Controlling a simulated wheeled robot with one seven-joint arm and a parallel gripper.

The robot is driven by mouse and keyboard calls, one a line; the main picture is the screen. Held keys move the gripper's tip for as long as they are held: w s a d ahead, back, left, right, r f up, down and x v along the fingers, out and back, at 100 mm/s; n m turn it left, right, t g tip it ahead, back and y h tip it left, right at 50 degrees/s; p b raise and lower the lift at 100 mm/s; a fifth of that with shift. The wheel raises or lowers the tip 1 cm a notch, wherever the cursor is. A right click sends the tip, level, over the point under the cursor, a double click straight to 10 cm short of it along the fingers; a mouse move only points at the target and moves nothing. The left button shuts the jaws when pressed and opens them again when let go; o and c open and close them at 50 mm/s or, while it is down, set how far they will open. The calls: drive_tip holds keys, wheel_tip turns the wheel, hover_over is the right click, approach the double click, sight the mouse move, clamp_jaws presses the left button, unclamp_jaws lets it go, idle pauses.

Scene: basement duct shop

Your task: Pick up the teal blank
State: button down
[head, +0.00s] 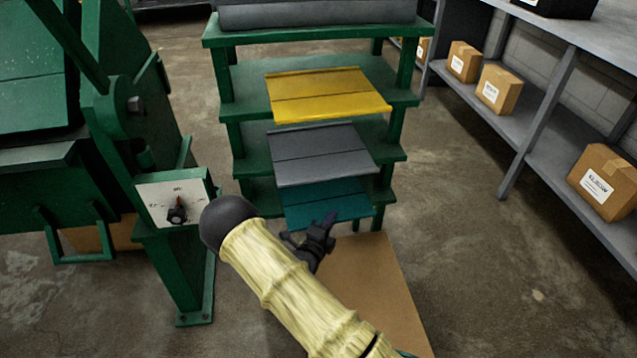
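The teal blank (304,208) is a flat sheet on the lowest visible shelf of the green rack (228,133), with its front edge jutting out toward me. My gripper (311,228) is dark and is right at the blank's front edge, overlapping it in the picture. One finger shows against the teal surface. I cannot tell whether the fingers touch the blank or how far apart they are. My arm in its pale yellow sleeve comes up from the bottom and hides part of the gripper.
A grey blank (322,156) and a yellow blank (328,94) jut from the shelves above. A green machine with a control panel (175,199) stands close on the left. A brown board (375,275) lies below the rack. Grey shelving with cardboard boxes (604,182) lines the right. Floor between is clear.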

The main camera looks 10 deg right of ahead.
drive_tip(key=shift+r, duration=0.1)
wheel_tip(320, 180, up, 10)
drive_tip(key=p, duration=0.3)
idle(0.3)
drive_tip(key=shift+s+a, duration=0.1)
idle(0.5)
